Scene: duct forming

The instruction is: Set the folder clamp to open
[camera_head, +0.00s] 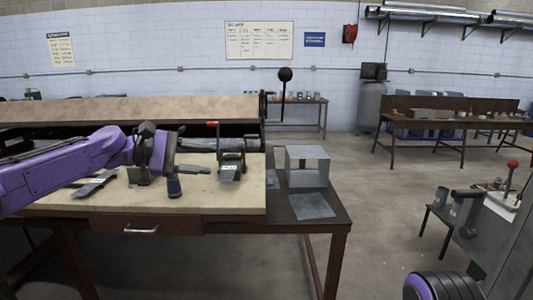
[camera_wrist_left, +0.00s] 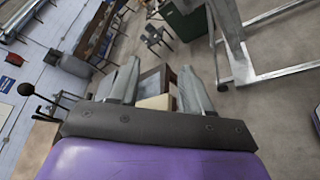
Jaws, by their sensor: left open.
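The folder is a long machine with a brown top beam (camera_head: 130,108) along the back of the workbench. A lever with a dark ball knob (camera_head: 285,74) stands upright at its right end. That lever also shows at the left edge of the left wrist view (camera_wrist_left: 25,89). I cannot tell from these views whether the clamp is open or shut. My left gripper (camera_head: 238,145) reaches rightward over the bench, in front of the folder and below and left of the knob. In the left wrist view its two fingers (camera_wrist_left: 160,90) are apart with nothing held between them.
A small tool with a red handle (camera_head: 212,124) is close to my left gripper. A dark cup (camera_head: 174,187) and flat tools lie on the bench (camera_head: 100,208). A square metal duct (camera_head: 307,166) and a flat sheet (camera_head: 311,207) rest on the right table. Open floor lies beyond.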

